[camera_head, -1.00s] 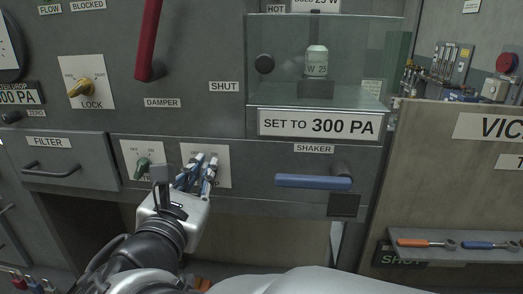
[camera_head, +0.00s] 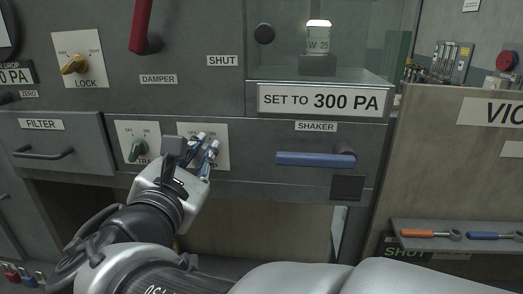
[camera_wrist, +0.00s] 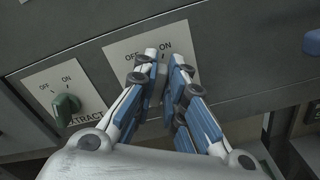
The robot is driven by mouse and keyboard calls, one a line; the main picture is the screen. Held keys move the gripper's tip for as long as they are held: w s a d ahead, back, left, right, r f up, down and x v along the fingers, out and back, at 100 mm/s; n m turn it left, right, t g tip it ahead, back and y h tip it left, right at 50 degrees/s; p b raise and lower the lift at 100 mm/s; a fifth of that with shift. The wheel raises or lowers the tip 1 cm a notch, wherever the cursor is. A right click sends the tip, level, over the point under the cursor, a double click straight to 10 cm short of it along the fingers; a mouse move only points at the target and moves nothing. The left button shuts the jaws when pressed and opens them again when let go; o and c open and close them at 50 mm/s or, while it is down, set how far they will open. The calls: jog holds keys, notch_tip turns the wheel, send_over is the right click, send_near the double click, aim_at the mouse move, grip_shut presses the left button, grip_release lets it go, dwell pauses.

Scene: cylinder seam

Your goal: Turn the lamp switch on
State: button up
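The lamp switch sits on a pale plate (camera_head: 218,133) with OFF and ON marks, right of the EXTRACT switch. Its lower label is mostly hidden; a final P shows. My gripper (camera_head: 208,142) is at this plate, its two blue-and-white fingers tilted toward the ON side. In the wrist view the fingers (camera_wrist: 164,62) stand close on both sides of a grey knob (camera_wrist: 160,82), mostly hidden, and seem shut on it. Behind the glass above, a jar-like piece marked W 25 (camera_head: 318,43) has a brightly glowing top.
The green EXTRACT knob (camera_head: 137,149) is close on the left; it also shows in the wrist view (camera_wrist: 66,106). A blue SHAKER handle (camera_head: 315,159) sticks out on the right. The red damper lever (camera_head: 141,30) hangs above. The FILTER drawer handle (camera_head: 43,153) is far left.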

aim_at(201, 91)
jog(key=o, duration=0.4)
notch_tip(201, 91, up, 10)
jog(key=shift+r, duration=0.1)
dwell(0.5)
